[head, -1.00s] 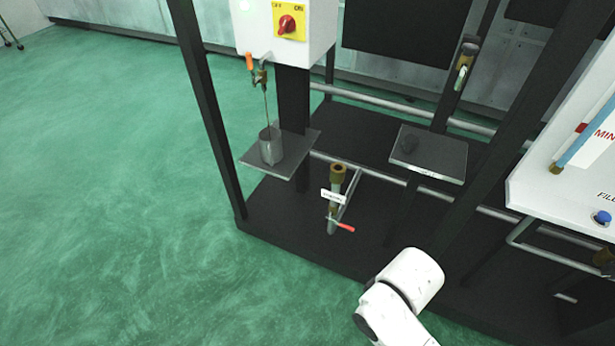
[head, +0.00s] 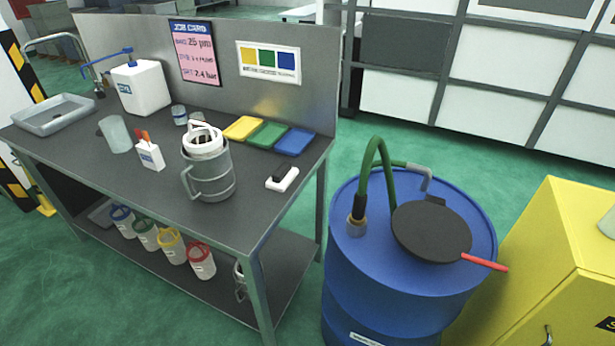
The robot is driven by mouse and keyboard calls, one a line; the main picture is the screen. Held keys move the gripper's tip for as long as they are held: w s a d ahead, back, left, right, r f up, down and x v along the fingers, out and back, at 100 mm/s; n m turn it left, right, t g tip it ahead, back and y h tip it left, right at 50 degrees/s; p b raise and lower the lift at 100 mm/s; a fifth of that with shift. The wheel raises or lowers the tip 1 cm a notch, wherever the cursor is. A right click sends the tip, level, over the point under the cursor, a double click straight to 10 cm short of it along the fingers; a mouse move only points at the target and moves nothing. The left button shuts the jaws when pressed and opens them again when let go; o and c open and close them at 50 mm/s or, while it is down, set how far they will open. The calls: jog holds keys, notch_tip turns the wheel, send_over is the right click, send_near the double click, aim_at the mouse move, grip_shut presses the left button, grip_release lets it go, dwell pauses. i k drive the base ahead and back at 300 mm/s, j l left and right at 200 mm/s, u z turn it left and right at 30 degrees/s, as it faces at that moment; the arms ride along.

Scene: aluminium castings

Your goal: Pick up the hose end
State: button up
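A green hose (head: 388,168) arches over the top of a blue drum (head: 350,290) on the right side of the head view. My gripper is not in view.
A round black lid-like disc (head: 431,231) with a red handle (head: 485,262) covers part of the drum top. A yellow cabinet (head: 545,260) stands close on the right. A grey workbench (head: 235,222) with jugs, a jar and coloured trays stands on the left.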

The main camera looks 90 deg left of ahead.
aim_at(356, 217)
jog(key=u, duration=1.9)
jog(key=z, duration=4.1)
jog(key=k+l+u, duration=0.1)
jog(key=u, duration=3.9)
jog(key=j, duration=0.1)
